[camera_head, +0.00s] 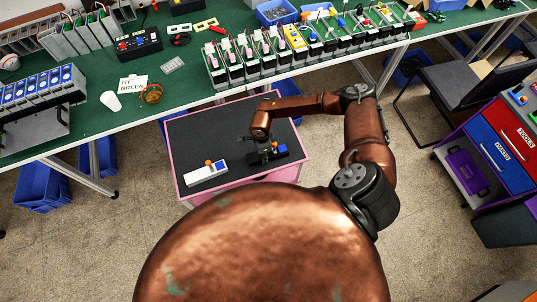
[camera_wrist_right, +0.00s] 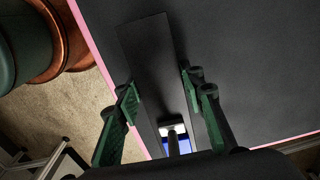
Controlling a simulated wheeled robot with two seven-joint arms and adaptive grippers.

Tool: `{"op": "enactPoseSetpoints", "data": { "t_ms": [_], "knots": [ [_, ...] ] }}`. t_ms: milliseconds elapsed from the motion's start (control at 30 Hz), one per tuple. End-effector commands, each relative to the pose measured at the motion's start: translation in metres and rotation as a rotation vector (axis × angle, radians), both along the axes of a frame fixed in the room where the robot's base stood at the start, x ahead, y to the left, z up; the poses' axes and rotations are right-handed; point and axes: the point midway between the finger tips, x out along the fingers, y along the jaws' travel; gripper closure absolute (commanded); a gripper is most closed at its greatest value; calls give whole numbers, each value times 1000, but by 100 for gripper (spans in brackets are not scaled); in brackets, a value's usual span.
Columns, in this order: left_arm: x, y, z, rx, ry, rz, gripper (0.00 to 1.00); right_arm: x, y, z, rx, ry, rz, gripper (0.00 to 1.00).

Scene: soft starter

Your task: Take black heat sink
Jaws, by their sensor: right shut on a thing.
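The black heat sink (camera_head: 252,159) is a long dark block with a blue patch near its right end. It is over the dark top of a small pink-edged table (camera_head: 235,115). My right gripper (camera_head: 265,148) reaches down onto it from above. In the right wrist view the black heat sink (camera_wrist_right: 150,55) runs between the green fingers of my right gripper (camera_wrist_right: 160,92), which is shut on it. I cannot tell whether it still touches the tabletop. My left gripper is not in view.
A white block (camera_head: 206,174) with a blue end and an orange knob lies left of the heat sink. Behind is a long green bench (camera_head: 130,70) with rows of devices (camera_head: 270,50). A chair (camera_head: 470,90) and a drawer cabinet (camera_head: 505,145) stand at right.

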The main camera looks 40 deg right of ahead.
Motion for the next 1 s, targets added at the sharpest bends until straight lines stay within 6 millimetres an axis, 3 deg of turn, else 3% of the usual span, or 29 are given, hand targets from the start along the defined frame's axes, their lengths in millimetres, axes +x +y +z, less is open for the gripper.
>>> {"op": "enactPoseSetpoints", "data": {
  "t_ms": [167,567,733,1000],
  "knots": [
    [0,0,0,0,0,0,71,0,0,0,0,-1,0,98],
    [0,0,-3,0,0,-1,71,2,-1,8,-1,-3,0,98],
    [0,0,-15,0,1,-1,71,2,0,32,1,-6,3,98],
    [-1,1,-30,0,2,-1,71,11,54,93,4,-8,7,98]
  ]
}}
